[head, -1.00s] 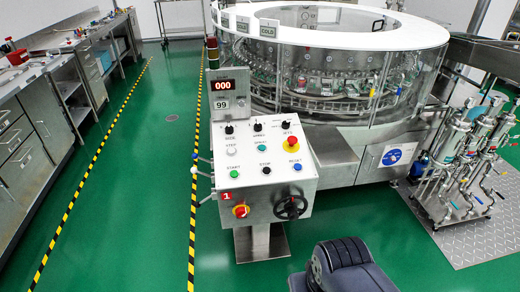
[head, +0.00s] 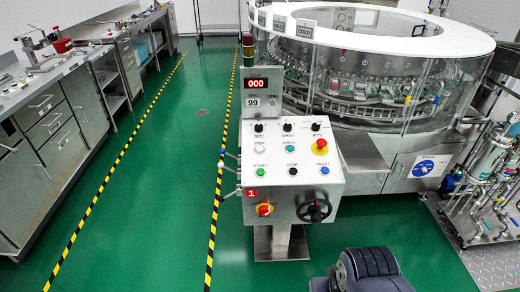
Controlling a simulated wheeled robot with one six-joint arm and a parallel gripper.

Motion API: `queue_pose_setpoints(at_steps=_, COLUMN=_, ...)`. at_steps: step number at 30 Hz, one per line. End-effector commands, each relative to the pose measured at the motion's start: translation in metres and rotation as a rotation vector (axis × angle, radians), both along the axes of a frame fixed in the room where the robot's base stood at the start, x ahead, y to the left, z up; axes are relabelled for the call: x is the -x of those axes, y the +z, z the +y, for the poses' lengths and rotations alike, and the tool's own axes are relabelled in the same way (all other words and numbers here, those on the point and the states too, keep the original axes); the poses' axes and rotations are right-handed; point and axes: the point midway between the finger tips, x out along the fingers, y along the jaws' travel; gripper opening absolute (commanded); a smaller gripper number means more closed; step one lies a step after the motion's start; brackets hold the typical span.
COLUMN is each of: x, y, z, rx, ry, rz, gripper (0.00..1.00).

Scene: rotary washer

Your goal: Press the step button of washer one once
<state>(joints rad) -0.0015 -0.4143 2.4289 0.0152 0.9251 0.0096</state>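Washer one's control box (head: 290,180) stands on a steel pedestal near the middle of the head view, with a red label "1" at its lower left. The step button (head: 260,149) is a small white button under the left black knob, marked STEP. A green START button (head: 261,171) sits below it. The display (head: 256,85) above the panel reads 000, with 99 beneath it. The round glass-walled washer (head: 370,75) stands behind the box. My gripper is not in view.
A red emergency stop (head: 318,146), a black STOP button (head: 292,171) and a blue RESET button (head: 323,170) share the panel. A black handwheel (head: 314,210) juts from the front. Open green floor (head: 150,220) lies left, between box and workbench (head: 60,125).

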Motion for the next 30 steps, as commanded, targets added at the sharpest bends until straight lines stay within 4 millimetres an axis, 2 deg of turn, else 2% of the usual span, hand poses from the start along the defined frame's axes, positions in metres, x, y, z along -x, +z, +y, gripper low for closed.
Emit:
queue_pose_setpoints(at_steps=2, x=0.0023, y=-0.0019, z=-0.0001, rx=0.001, ry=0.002, rz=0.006, gripper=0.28)
queue_pose_setpoints(at_steps=12, x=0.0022, y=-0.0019, z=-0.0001, rx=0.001, ry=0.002, rz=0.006, gripper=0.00)
queue_pose_setpoints(at_steps=30, x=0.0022, y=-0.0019, z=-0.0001, rx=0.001, ry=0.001, rz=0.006, gripper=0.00)
